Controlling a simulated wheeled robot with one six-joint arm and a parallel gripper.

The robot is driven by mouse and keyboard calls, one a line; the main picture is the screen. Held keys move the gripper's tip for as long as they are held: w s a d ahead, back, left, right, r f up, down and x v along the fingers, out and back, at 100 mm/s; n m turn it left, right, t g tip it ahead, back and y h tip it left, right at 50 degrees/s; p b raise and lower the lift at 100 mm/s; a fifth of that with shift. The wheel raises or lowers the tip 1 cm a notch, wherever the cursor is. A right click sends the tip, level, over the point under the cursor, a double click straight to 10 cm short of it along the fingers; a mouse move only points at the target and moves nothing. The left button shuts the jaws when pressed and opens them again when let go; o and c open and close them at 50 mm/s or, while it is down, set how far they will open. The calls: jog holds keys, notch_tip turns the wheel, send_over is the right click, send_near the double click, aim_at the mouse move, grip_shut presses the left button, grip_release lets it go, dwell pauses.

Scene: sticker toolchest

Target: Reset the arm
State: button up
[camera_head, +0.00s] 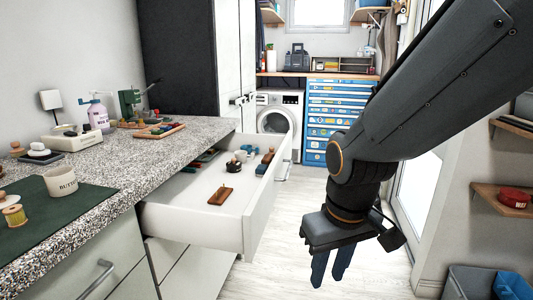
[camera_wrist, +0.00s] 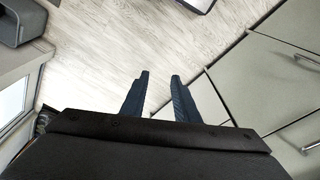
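My gripper (camera_head: 331,268) hangs from my dark grey arm at the right of the head view, in front of the open drawer and over the pale floor. Its two blue fingers point down. In the wrist view my gripper (camera_wrist: 159,78) shows its fingers apart with only floor between them. It is open and holds nothing.
An open white drawer (camera_head: 190,221) juts from the granite counter (camera_head: 118,163) at left, with a brown wooden piece (camera_head: 221,196) and several small items inside. A blue toolchest (camera_head: 335,108) and a washing machine (camera_head: 279,113) stand behind. Shelves (camera_head: 503,197) are at right. The floor between is clear.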

jog(key=s+r+m+g, duration=0.1)
jog(key=s+r+g, duration=0.1)
jog(key=s, duration=0.4)
jog(key=d+r+m+p, duration=0.2)
jog(key=d+r+p, duration=0.4)
jog(key=p, duration=0.8)
jog(key=shift+d+r+m+h+p, duration=0.3)
jog(key=shift+d+p, duration=0.1)
jog(key=shift+d, duration=0.35)
